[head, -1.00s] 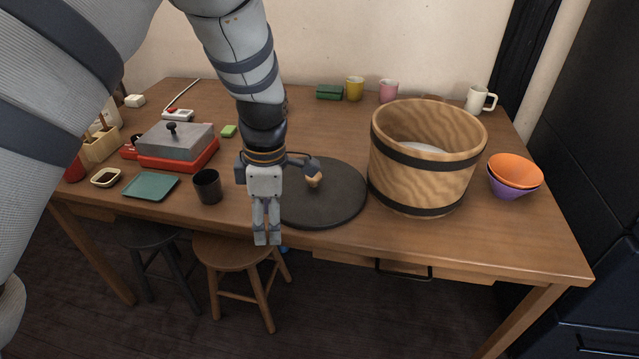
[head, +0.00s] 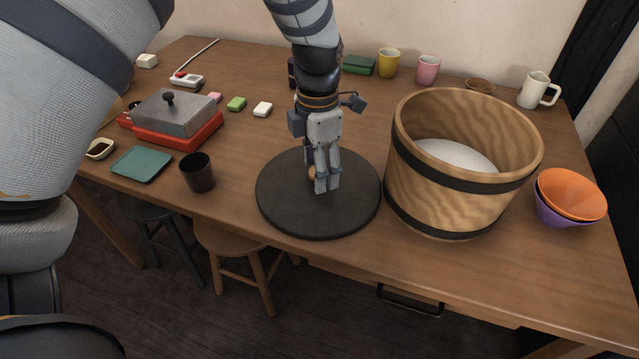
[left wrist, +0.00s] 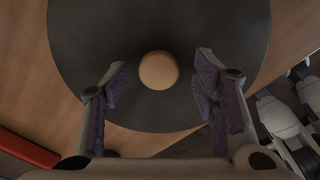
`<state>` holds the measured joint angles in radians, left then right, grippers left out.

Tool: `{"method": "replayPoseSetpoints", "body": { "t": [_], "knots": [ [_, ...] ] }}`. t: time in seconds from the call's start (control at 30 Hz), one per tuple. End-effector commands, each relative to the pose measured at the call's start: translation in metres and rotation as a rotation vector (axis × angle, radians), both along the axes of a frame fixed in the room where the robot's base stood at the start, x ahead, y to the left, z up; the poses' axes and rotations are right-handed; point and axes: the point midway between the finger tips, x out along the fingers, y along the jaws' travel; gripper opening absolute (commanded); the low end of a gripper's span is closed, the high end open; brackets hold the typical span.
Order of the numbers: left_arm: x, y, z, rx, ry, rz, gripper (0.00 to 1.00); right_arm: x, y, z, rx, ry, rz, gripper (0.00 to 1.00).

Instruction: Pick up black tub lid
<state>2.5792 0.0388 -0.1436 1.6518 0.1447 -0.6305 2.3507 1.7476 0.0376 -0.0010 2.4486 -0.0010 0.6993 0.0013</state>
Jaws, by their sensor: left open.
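The black tub lid (head: 285,207) is a flat dark disc lying on the wooden table, left of the wooden tub. It fills much of the left wrist view (left wrist: 215,40), with a round light-wood knob (left wrist: 158,70) at its middle. My left gripper (head: 328,186) is over the lid and points down. In the left wrist view its fingers (left wrist: 160,88) are apart and empty, with the knob between and just beyond the tips. In the head view the fingers hide most of the knob (head: 312,173). My right gripper is not in view.
The wooden tub (head: 455,205) with pale contents stands close to the lid's right. Orange and purple bowls (head: 570,195) are farther right. A black cup (head: 198,173), green tray (head: 141,164) and red grill (head: 178,135) stand left. The table's front edge is near the lid.

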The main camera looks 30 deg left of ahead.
Motion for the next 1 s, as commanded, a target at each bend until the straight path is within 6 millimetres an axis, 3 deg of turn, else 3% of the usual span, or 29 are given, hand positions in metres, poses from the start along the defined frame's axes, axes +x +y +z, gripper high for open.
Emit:
{"method": "replayPoseSetpoints", "body": {
  "t": [0.1,0.3,0.57,0.87,1.0],
  "knots": [
    [0.000,0.000,-0.014,0.001,0.001,0.000,0.54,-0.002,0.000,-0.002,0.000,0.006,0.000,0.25],
    [0.001,0.000,-0.014,0.001,-0.003,-0.001,0.54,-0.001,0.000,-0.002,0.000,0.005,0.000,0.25],
    [0.000,0.000,-0.014,0.001,-0.002,-0.001,0.00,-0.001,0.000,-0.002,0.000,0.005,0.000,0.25],
    [0.001,0.000,-0.012,0.001,-0.002,-0.001,0.00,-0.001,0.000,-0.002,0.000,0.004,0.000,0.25],
    [0.001,0.000,0.001,0.002,-0.005,-0.001,0.00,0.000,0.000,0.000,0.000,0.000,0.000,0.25]
  ]
}}
